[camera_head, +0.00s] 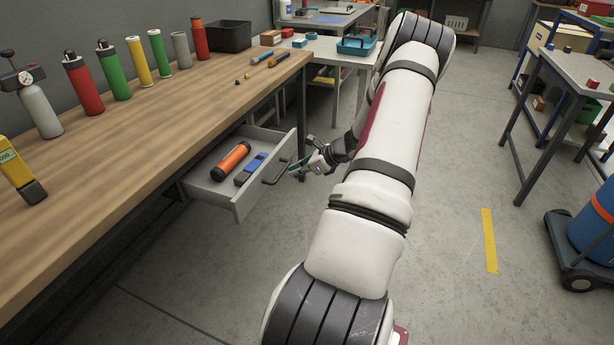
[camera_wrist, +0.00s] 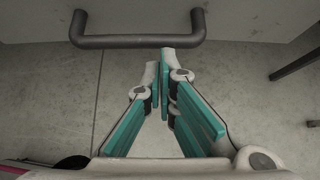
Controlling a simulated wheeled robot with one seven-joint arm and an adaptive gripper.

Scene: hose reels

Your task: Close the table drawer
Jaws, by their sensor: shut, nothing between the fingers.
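The table drawer (camera_head: 237,201) is pulled out from under the wooden table (camera_head: 150,110), toward my arm. Inside it lie an orange and black cylinder (camera_head: 231,161) and a blue item (camera_head: 252,166). The drawer's dark bar handle (camera_head: 276,173) is on its front; it also shows across the top of the wrist view (camera_wrist: 137,41). My gripper (camera_head: 293,170) is just in front of the handle, to its right in the head view. In the wrist view my gripper (camera_wrist: 158,58) is shut and empty, its fingertips just below the handle bar. I cannot tell whether they touch it.
Several bottles, including a red one (camera_head: 83,84), stand along the table's back. A black bin (camera_head: 228,36) is at the far end. A grey side table (camera_head: 580,72) and a blue barrel on a dolly (camera_head: 594,225) are at right.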

